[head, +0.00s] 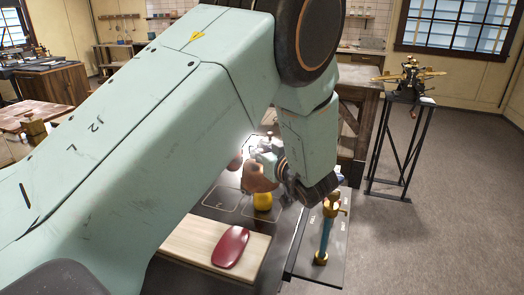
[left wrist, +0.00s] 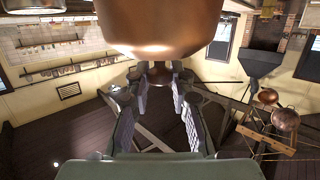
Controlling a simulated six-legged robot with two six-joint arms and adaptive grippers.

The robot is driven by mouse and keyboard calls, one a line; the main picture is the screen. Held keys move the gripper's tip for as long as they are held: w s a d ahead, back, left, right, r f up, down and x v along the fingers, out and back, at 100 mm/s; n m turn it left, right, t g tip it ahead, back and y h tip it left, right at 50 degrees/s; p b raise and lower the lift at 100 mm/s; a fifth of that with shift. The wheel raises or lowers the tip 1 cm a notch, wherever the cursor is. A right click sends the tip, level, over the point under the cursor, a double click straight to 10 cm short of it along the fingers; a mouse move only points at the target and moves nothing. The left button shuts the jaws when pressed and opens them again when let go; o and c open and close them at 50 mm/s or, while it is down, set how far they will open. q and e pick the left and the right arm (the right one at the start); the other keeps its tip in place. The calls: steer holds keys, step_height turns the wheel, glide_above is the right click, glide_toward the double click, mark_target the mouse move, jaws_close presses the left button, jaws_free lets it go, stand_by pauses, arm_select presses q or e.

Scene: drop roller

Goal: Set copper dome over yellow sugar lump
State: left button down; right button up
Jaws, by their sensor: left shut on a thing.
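My left gripper (head: 272,160) is shut on the copper dome (head: 260,180), in the middle of the head view. The dome also fills the top of the left wrist view (left wrist: 165,28), with the gripper's fingers (left wrist: 160,75) closed at it. The yellow sugar lump (head: 263,202) sits on the dark table surface, just below the dome in the head view. The dome's lower edge appears very close to the lump's top; I cannot tell whether they touch. My arm hides part of the table. My right gripper is not in view.
A red, smooth rounded object (head: 231,246) lies on a pale wooden board (head: 186,240) in front. A teal and brass upright tool (head: 326,230) stands on a dark labelled plate (head: 335,262) at the right. Outlined areas (head: 221,199) mark the dark table.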

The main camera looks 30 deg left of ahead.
arm_select(q)
steer(key=shift+d+f, duration=0.35)
steer(key=shift+f, duration=0.05)
steer(key=shift+w+d+f+b, duration=0.15)
steer(key=shift+d+f+b, duration=0.1)
steer(key=shift+b, duration=0.25)
steer(key=shift+w+a+f+b, duration=0.1)
steer(key=shift+a+f+b, duration=0.25)
steer(key=shift+f, duration=0.25)
steer(key=shift+w+a+f+b, duration=0.1)
steer(key=shift+a+f+b, duration=0.15)
steer(key=shift+f+b, duration=0.25)
steer(key=shift+s+f, duration=0.1)
steer(key=shift+f, duration=0.2)
steer(key=shift+s+d+f+b, duration=0.15)
steer(key=shift+d+f+b, duration=0.1)
steer(key=shift+f+b, duration=0.1)
steer(key=shift+d+f, duration=0.2)
steer(key=shift+f, duration=0.05)
steer(key=shift+f+b, duration=0.35)
steer(key=shift+a+f+b, duration=0.2)
steer(key=shift+f+b, duration=0.05)
steer(key=shift+f, duration=0.25)
steer(key=shift+a+f+b, duration=0.2)
steer(key=shift+f, duration=0.25)
steer(key=shift+d+f, duration=0.25)
steer(key=shift+d, duration=0.05)
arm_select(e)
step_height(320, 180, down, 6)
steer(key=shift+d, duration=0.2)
